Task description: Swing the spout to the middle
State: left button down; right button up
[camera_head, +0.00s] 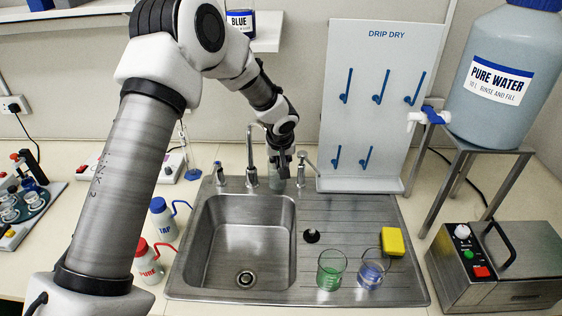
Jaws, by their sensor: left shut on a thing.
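The steel tap spout (251,155) rises behind the sink (303,220) and arches over at its top. Its end is turned to the right and is mostly hidden behind my left gripper. My left gripper (279,168) reaches down from above and is shut on the spout near that end, toward the right side of the basin (240,240). The exact contact is hard to see. My right gripper is not in view.
Tap handles stand left (220,175) and right (302,168) of the spout. Green (330,270) and blue (371,270) beakers and a yellow sponge (392,241) are on the drainer. The drip-dry board (375,130) stands behind. The basin is empty.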

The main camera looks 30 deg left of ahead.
pick_arm(q)
jog(key=s+a+m+h+b, duration=0.2)
jog(key=s+a+m+b, duration=0.2)
jog(key=s, duration=0.5)
jog(key=shift+a+m, duration=1.2)
jog(key=shift+a, duration=0.45)
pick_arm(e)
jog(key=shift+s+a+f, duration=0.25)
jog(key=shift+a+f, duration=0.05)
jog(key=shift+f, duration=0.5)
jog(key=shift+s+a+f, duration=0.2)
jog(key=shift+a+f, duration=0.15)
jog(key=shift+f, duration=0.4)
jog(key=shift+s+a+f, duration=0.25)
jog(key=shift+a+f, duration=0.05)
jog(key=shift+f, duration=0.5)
pick_arm(q)
jog(key=shift+f+t, duration=0.1)
jog(key=shift+t, duration=0.2)
jog(key=c, duration=1.2)
grip_release()
jog(key=shift+o, duration=0.8)
jog(key=shift+w+a+f, duration=0.1)
jog(key=shift+w, duration=0.1)
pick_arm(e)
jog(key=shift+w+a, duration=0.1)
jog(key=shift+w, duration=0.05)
pick_arm(q)
jog(key=v, duration=1.2)
jog(key=shift+a, duration=0.2)
